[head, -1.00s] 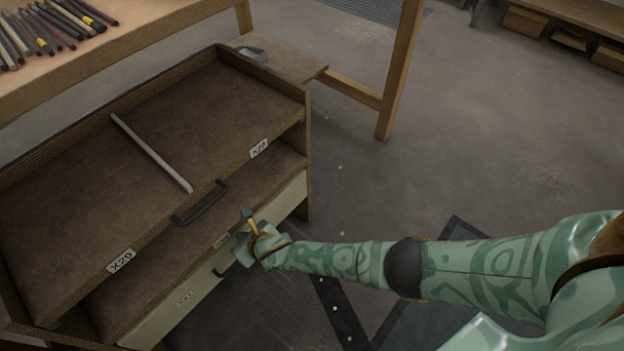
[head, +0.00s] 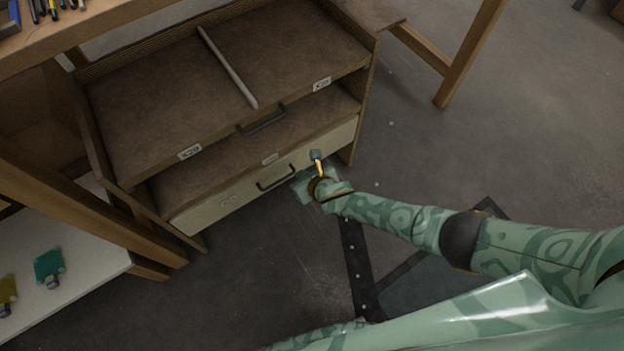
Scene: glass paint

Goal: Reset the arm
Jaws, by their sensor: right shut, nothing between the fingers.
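My right arm comes in from the right, patterned in light and dark green. Its gripper (head: 309,172) is shut and empty, near the front of the pale lower drawer (head: 215,206) and to the right of that drawer's dark handle (head: 276,178). I cannot tell whether it touches the drawer front. My left gripper is not in view.
A wooden drawer cabinet stands ahead, its brown upper drawer (head: 160,95) pulled out, with a grey divider (head: 228,67) and dark handle (head: 262,120). A white shelf (head: 75,262) at lower left holds coloured items. Bare floor (head: 430,160) lies to the right.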

